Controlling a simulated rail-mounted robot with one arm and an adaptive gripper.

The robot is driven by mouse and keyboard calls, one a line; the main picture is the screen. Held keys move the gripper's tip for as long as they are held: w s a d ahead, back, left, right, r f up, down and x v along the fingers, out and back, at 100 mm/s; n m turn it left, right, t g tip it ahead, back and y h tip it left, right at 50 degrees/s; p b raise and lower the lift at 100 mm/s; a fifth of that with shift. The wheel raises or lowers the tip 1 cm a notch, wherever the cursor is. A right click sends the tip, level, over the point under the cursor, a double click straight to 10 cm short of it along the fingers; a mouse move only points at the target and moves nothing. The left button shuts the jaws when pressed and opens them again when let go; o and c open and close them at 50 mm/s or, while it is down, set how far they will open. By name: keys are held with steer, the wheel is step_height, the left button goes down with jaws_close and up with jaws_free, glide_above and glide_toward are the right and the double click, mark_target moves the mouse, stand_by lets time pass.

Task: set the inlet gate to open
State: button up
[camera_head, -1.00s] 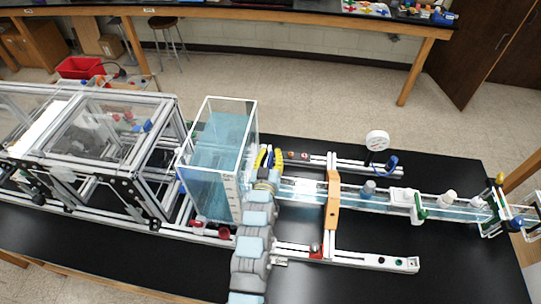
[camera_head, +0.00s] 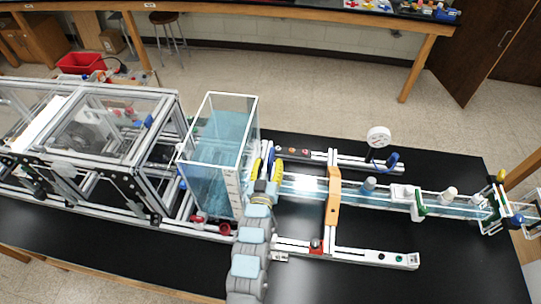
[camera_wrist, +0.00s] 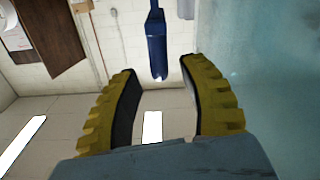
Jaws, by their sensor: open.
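My gripper (camera_head: 266,166) is at the right side of the clear water tank (camera_head: 218,140), where the water channel (camera_head: 300,186) begins. Its yellow fingers are open and apart. In the wrist view, my gripper (camera_wrist: 158,66) shows an empty gap between dark inner pads. A dark blue handle-like part (camera_wrist: 157,45) hangs from the top of that view, in line with the gap and beyond or level with the fingertips. I cannot tell whether it touches them, or whether it belongs to the inlet gate. In the head view, my arm and gripper hide the channel's inlet end.
An orange-tan crosspiece (camera_head: 333,200) bridges the channel. A round white gauge (camera_head: 378,137) stands behind it. An extrusion frame with clear panels (camera_head: 100,125) fills the left. The black bench top (camera_head: 440,275) is clear at front right.

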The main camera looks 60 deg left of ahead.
steer(key=v, duration=0.6)
steer(key=shift+d, duration=0.1)
stand_by(0.6)
